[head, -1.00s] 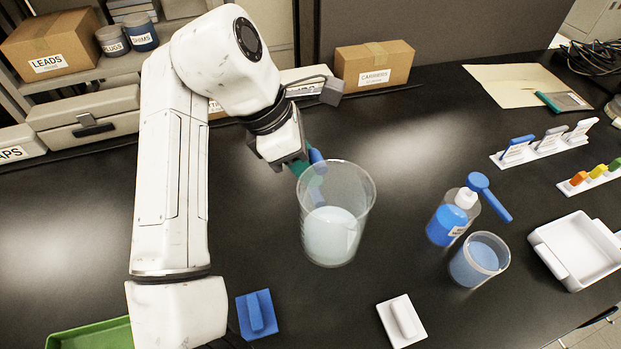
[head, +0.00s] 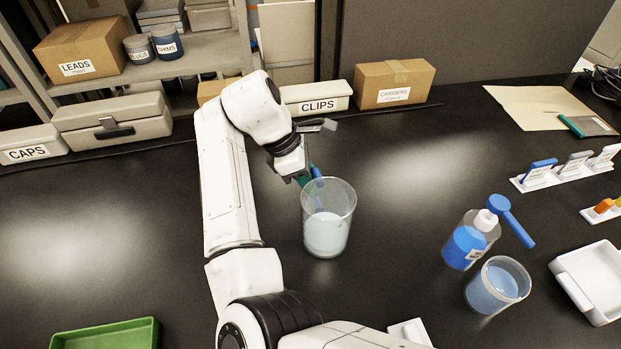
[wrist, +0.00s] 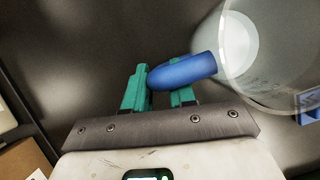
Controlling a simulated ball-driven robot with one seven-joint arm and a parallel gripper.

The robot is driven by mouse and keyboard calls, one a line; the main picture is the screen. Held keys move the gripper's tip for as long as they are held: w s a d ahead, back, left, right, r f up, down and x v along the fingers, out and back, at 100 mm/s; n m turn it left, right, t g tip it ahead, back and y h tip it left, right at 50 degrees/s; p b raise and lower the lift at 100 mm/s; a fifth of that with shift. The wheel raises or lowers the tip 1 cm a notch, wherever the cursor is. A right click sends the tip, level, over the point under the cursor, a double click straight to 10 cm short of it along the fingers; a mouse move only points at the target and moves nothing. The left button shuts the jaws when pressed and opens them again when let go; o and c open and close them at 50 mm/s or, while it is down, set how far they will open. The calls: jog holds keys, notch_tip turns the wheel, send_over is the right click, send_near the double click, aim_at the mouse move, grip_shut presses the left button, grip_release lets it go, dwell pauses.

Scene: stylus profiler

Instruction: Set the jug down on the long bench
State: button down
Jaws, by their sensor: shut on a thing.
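The jug (head: 328,222) is a clear beaker-like vessel with whitish contents and a blue handle. It is upright at the middle of the long bench (head: 400,180), over the black top; I cannot tell whether its base touches the surface. My gripper (head: 313,172) has green fingers and is shut on the blue handle at the jug's far left side. In the wrist view the green fingers (wrist: 160,92) are on either side of the handle (wrist: 185,70), and the jug (wrist: 265,60) shows at upper right, partly cut off.
To the right stand a blue-filled bottle (head: 470,240), a blue scoop (head: 512,220) and a cup of blue liquid (head: 497,285). A white tray (head: 592,282) is at far right and a green tray (head: 105,335) at front left. Boxes line the back. Bench around the jug is clear.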

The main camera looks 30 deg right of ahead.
jog(key=shift+f, duration=0.15)
jog(key=c, duration=0.9)
grip_release()
jog(key=shift+f, duration=0.1)
jog(key=shift+c, duration=0.2)
jog(key=v, duration=1.2)
